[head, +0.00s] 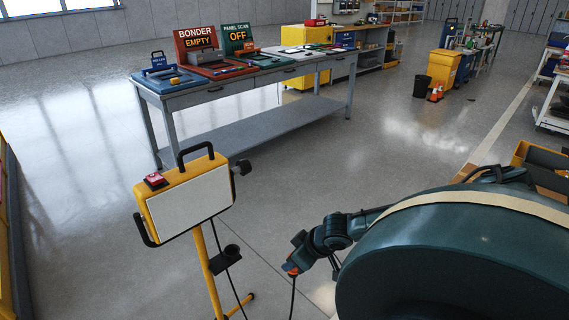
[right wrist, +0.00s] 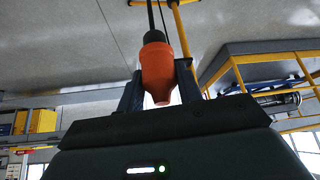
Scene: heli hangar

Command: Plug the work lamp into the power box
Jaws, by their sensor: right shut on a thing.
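The work lamp (head: 190,200) stands at the left front in the head view. It has a yellow frame, a pale panel, a black top handle and a yellow pole. My right gripper (head: 292,266) is to the right of the pole, above the floor. It is shut on an orange plug, which shows clearly between the two fingers in the right wrist view (right wrist: 157,70). A black cable (head: 293,297) hangs down from the plug. I cannot make out the power box in either view. My left gripper is not in view.
A grey workbench (head: 240,92) with several devices and signs stands behind the lamp. A yellow bin (head: 443,68) and a black bucket (head: 422,86) are at the back right. Open floor (head: 350,145) lies between. A yellow-railed structure (right wrist: 270,60) shows in the right wrist view.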

